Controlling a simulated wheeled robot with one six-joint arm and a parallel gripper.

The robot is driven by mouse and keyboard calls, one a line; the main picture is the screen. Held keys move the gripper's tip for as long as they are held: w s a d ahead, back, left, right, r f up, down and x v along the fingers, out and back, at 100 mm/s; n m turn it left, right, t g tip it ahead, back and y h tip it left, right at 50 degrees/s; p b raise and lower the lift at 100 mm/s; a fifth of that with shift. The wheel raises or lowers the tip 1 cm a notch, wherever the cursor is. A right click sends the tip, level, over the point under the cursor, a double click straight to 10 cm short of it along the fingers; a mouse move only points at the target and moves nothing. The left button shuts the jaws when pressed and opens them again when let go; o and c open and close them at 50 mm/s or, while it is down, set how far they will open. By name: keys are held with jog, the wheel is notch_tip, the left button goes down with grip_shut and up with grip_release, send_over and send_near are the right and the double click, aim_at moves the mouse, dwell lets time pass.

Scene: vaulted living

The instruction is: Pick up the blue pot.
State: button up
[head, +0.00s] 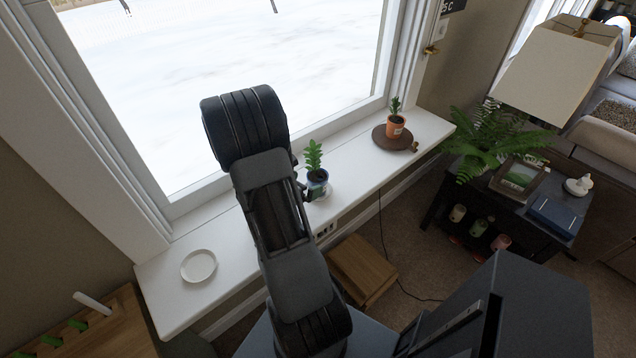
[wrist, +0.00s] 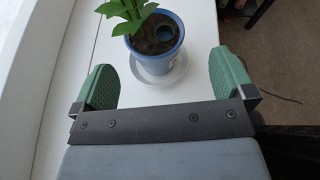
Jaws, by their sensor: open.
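The blue pot (head: 317,187) stands upright on the white windowsill (head: 349,169) with a green leafy plant in it. In the wrist view the blue pot (wrist: 174,55) holds dark soil and sits on a clear saucer (wrist: 152,80). My gripper (wrist: 160,80) is open and empty, its two green fingers spread wide. The pot lies just ahead of the fingertips, roughly midway between them and apart from both. In the head view my arm hides part of the sill, and my gripper's fingers are mostly hidden beside the pot.
An empty white saucer (head: 199,265) lies at the sill's left end. The window frame (head: 300,138) runs along the back. A wooden stool (head: 362,268) stands below.

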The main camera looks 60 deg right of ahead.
aim_at(314, 179)
jog(key=shift+p+x, duration=0.5)
jog(key=shift+x, duration=2.95)
jog(key=shift+w, duration=0.15)
jog(key=c, duration=1.1)
